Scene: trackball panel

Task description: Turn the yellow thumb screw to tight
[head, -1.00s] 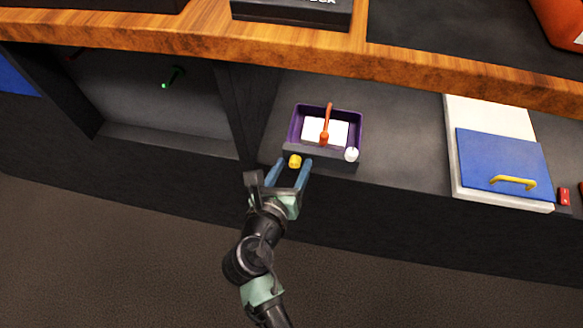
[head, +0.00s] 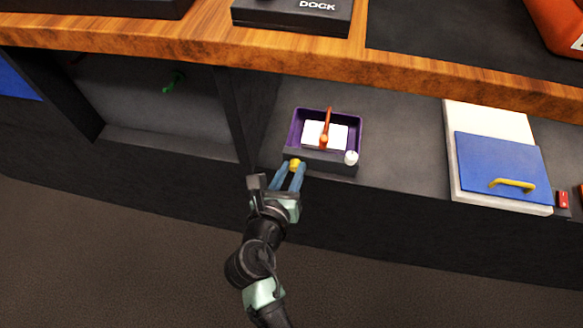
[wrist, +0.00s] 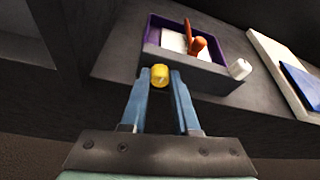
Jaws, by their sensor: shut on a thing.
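The yellow thumb screw (head: 295,164) sits on the front left of a dark panel box with a purple tray. In the wrist view the yellow thumb screw (wrist: 159,75) shows between my two blue fingertips. My gripper (head: 291,167) reaches it from the front and is shut on it; it also shows in the wrist view (wrist: 160,78). The screw's mark and the thread behind it are too small or hidden to read.
The purple tray (head: 294,130) holds a white block and an orange lever (head: 326,125). A white knob (head: 351,158) is at the panel's front right. A blue lid (head: 500,163) with a yellow handle lies further right. A wooden counter (head: 200,40) overhangs the shelf.

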